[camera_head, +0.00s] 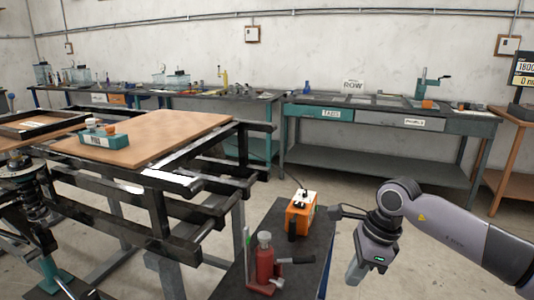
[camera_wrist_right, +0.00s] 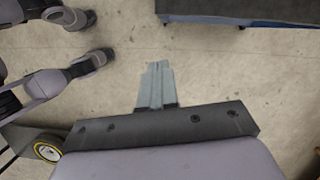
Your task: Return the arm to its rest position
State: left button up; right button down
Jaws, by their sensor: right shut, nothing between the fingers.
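My right arm comes in from the right in the head view. Its gripper (camera_head: 355,271) points down over the floor, to the right of the small dark table. The fingers are together and hold nothing. In the right wrist view the closed fingers (camera_wrist_right: 155,84) show above bare concrete floor. My left gripper does not show in the head view, and I cannot make it out in the wrist view.
A small dark table (camera_head: 232,283) holds a red jack (camera_head: 264,262) and an orange device (camera_head: 301,215), close left of my right gripper. A black frame with a wooden board (camera_head: 190,125) stands at left. A workbench (camera_head: 375,165) runs along the wall. Floor near the gripper is clear.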

jog(key=s+a+r+m+t+y, duration=0.1)
jog(key=s+a+m+t+y, duration=0.1)
jog(key=s+a+m+y, duration=0.45)
jog(key=s+a+r+m+t+y, duration=0.1)
jog(key=s+a+m+t+y, duration=0.15)
jog(key=a+m+y, duration=0.7)
jog(key=d+f+m+t+h, duration=0.85)
jog(key=m+t, duration=0.25)
jog(key=m, duration=1)
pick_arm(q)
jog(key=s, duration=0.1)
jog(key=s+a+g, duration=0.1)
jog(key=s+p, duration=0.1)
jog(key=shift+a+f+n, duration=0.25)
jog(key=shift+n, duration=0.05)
pick_arm(e)
jog(key=s+d+f+m+g+h, duration=0.5)
jog(key=s+d+f+m+h, duration=0.3)
jog(key=s+d+f+m, duration=0.2)
jog(key=s+f+m, duration=0.2)
jog(key=s+f, duration=0.2)
jog(key=f, duration=0.1)
jog(key=shift+s+m, duration=0.15)
jog(key=shift+m, duration=0.15)
